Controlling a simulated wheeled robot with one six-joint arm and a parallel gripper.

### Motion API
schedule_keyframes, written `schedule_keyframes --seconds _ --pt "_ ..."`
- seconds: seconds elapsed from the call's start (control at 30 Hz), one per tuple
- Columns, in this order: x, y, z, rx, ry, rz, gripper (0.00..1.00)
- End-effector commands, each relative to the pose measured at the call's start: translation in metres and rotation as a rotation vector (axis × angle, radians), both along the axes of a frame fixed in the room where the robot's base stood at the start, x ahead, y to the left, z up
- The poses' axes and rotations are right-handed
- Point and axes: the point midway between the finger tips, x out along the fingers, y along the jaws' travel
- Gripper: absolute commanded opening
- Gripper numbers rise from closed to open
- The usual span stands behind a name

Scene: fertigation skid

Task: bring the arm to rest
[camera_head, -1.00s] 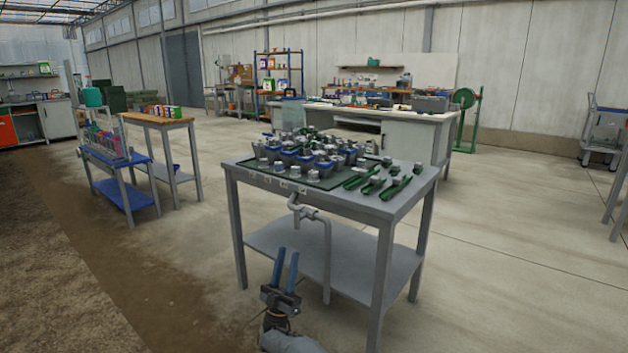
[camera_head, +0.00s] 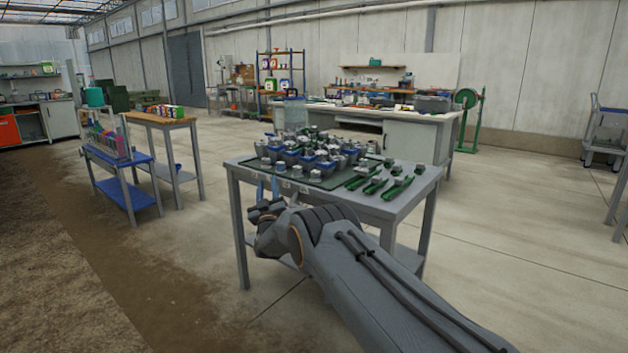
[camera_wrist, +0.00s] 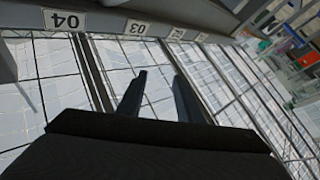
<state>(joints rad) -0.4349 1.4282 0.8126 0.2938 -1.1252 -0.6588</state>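My gripper (camera_head: 268,186) is in front of the near edge of the grey work table (camera_head: 400,208), by its front left part, with my arm reaching in from the lower right. In the wrist view my gripper (camera_wrist: 160,88) shows two dark fingers standing apart with nothing between them. The table's edge with upside-down number labels (camera_wrist: 138,27) runs across the top of that view. My arm hides part of the table's front and lower shelf.
Valve-like blue and grey parts (camera_head: 318,152) crowd the table's dark green mat, with green pieces (camera_head: 372,185) to their right. A blue-shelved rack (camera_head: 128,192) and a wood-topped table (camera_head: 158,119) stand left. A long workbench (camera_head: 410,137) is behind.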

Motion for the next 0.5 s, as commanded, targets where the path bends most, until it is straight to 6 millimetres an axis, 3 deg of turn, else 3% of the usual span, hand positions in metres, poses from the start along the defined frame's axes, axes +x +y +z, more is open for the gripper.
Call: schedule_keyframes --seconds 0.03,0.27,0.5 --pt "0.004 0.001 0.015 -0.001 0.052 0.019 0.33" --pt "0.001 -0.001 0.045 -0.002 0.317 0.099 0.33" --pt "-0.042 -0.019 0.066 0.002 0.602 0.149 0.33"
